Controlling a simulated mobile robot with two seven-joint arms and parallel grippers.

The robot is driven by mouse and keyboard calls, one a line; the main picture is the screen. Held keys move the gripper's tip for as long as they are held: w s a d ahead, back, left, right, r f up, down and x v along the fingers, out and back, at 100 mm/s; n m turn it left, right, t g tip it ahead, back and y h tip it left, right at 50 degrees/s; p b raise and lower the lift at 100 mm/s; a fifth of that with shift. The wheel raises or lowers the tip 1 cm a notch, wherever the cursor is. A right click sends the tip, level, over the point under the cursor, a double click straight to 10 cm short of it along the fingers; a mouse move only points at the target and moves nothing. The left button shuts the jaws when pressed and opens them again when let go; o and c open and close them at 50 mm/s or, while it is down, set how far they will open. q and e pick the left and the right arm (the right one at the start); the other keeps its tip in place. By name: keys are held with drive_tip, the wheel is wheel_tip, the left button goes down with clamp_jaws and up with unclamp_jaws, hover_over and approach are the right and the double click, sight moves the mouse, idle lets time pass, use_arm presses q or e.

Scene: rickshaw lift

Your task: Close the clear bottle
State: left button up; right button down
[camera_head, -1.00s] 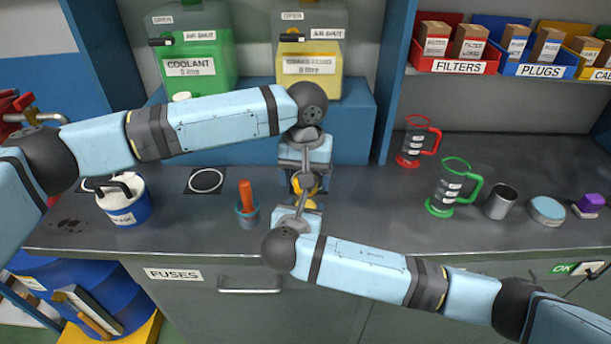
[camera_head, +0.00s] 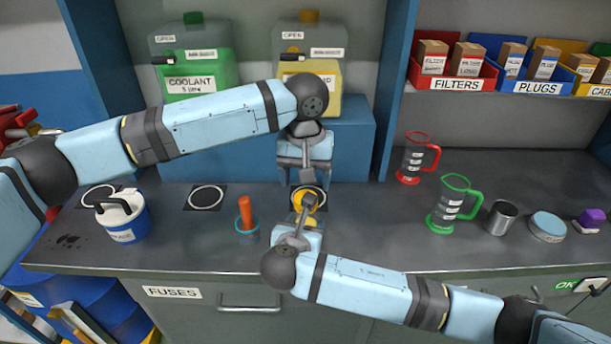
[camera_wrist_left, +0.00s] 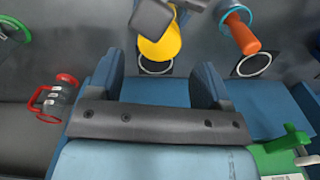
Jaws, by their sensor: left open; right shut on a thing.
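I cannot single out a clear bottle with certainty. My right gripper (camera_head: 307,200) is shut on a yellow object (camera_head: 303,213) above the bench front. That object also shows in the left wrist view (camera_wrist_left: 162,45), partly hidden by the right gripper's dark fingers (camera_wrist_left: 152,18); its full shape is unclear. My left gripper (camera_head: 304,170) is open and empty, just behind the yellow object and apart from it. Two see-through canisters stand at the back: the green coolant one (camera_head: 202,72) and a yellow one (camera_head: 327,90), the latter partly hidden by my left arm.
A white-blue tub (camera_head: 125,222) is farther left. A green-rimmed jug (camera_head: 447,210), red-rimmed jug (camera_head: 412,162) and metal cup (camera_head: 502,218) stand right.

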use_arm(q)
wheel_tip(320, 180, up, 3)
drive_tip(key=n, duration=0.6)
drive_tip(key=shift+r, duration=0.2)
hover_over(306, 222)
drive_tip(key=w, duration=0.3)
drive_tip(key=shift+s+f, duration=0.1)
drive_tip(key=shift+f, duration=3.9)
drive_tip(key=c, duration=0.9)
drive_tip(key=m, duration=0.3)
drive_tip(key=shift+m, duration=0.3)
drive_tip(key=shift+c, duration=0.2)
drive_tip(key=m, duration=0.5)
drive_tip(key=shift+a+m, duration=0.1)
drive_tip(key=shift+m, duration=0.3)
